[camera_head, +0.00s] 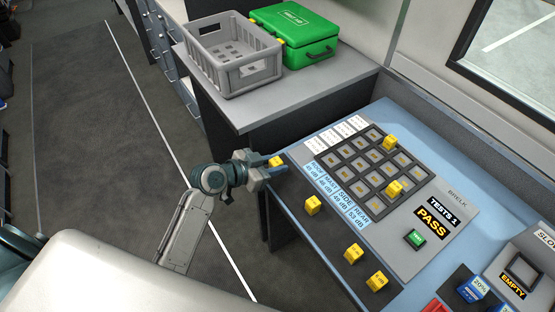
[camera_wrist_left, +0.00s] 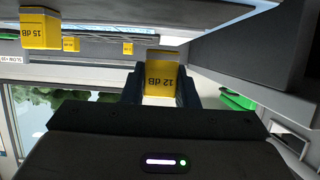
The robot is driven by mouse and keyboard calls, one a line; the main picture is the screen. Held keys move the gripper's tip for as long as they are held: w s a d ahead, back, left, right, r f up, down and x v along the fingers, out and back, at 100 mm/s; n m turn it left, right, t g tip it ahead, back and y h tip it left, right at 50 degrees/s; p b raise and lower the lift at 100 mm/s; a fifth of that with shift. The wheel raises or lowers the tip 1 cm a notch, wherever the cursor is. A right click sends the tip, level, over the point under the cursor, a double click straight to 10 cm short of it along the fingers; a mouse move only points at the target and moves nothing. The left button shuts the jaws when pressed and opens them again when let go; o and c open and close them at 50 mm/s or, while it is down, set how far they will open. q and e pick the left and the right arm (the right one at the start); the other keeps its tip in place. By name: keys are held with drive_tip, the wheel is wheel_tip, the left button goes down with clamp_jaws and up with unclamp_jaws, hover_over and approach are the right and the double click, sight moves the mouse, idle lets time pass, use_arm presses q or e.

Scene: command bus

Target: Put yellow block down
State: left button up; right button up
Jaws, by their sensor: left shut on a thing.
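My left gripper (camera_head: 273,166) is shut on a yellow block (camera_head: 275,161), held above the left edge of the blue-grey desk. In the left wrist view the held yellow block (camera_wrist_left: 161,75) sits between the two dark fingers and reads "12 dB" upside down. The desk carries a dark grid panel (camera_head: 373,162) of square sockets. Two yellow blocks, an upper one (camera_head: 389,142) and a lower one (camera_head: 394,188), are at the grid. Three more stand on the desk's near side: one (camera_head: 312,204), another (camera_head: 353,253) and a third (camera_head: 377,281). My right gripper is not in view.
A green case (camera_head: 297,45) and a grey crate (camera_head: 222,68) stand on a grey counter behind the desk. A "PASS" display (camera_head: 432,220) and a green button (camera_head: 414,239) are right of the grid. A blue block (camera_head: 472,289) sits at the lower right.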

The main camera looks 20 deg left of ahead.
sight(277, 162)
use_arm(q)
drive_tip(key=shift+w, duration=0.75)
drive_tip(key=shift+w+p, duration=0.3)
drive_tip(key=shift+w, duration=0.3)
wheel_tip(277, 162, down, 2)
drive_tip(key=shift+w+f+p, duration=0.15)
drive_tip(key=shift+f+p, duration=0.1)
drive_tip(key=shift+p, duration=0.15)
drive_tip(key=shift+f, duration=0.45)
drive_tip(key=shift+f, duration=0.3)
drive_tip(key=o, duration=1)
drive_tip(key=shift+r, duration=0.1)
